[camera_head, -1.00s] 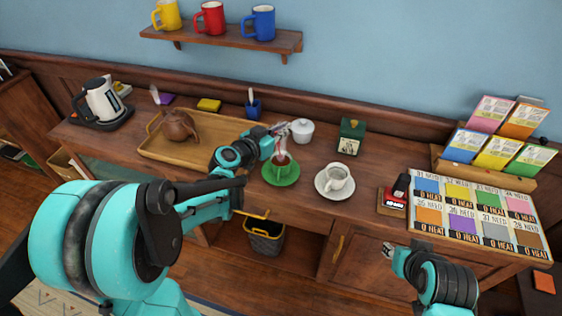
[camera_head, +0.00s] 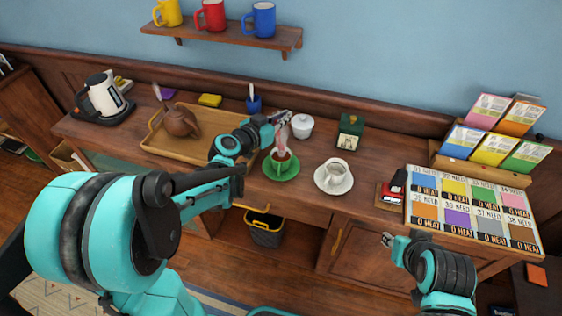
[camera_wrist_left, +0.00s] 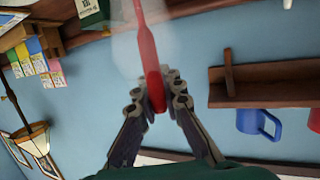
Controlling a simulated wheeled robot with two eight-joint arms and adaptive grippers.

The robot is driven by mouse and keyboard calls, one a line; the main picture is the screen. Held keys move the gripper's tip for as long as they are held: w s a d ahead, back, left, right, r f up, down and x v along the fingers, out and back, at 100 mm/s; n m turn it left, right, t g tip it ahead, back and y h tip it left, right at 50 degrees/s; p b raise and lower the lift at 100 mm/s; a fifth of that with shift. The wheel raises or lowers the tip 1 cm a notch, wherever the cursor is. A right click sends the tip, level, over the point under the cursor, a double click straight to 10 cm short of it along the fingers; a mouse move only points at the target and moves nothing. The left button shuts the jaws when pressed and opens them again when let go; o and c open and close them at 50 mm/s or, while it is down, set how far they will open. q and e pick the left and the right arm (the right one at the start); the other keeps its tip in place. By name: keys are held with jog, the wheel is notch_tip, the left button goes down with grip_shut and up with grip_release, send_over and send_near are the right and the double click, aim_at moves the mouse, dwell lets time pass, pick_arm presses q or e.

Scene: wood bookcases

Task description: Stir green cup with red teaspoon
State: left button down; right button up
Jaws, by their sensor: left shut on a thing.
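The green cup (camera_head: 281,163) stands upright on a green saucer (camera_head: 293,172) near the front of the counter, with dark liquid inside and steam above it. My left gripper (camera_head: 284,118) is above and slightly behind the cup. In the left wrist view, the left gripper (camera_wrist_left: 160,95) is shut on the red teaspoon (camera_wrist_left: 151,65). In the head view I cannot clearly tell whether the spoon's lower end is inside the cup. My right gripper (camera_head: 388,240) hangs in front of the counter at the right, apart from everything; its jaws are too small to read.
A white cup (camera_head: 336,169) on its saucer stands just right of the green one. A white lidded pot (camera_head: 302,126) and a dark green box (camera_head: 350,133) are behind. A wooden tray (camera_head: 160,148) with a brown teapot (camera_head: 179,121) lies left. The right holds a card board (camera_head: 408,208).

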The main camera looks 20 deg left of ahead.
notch_tip(320, 180, up, 4)
jog(key=p, duration=0.4)
jog(key=shift+r, duration=0.1)
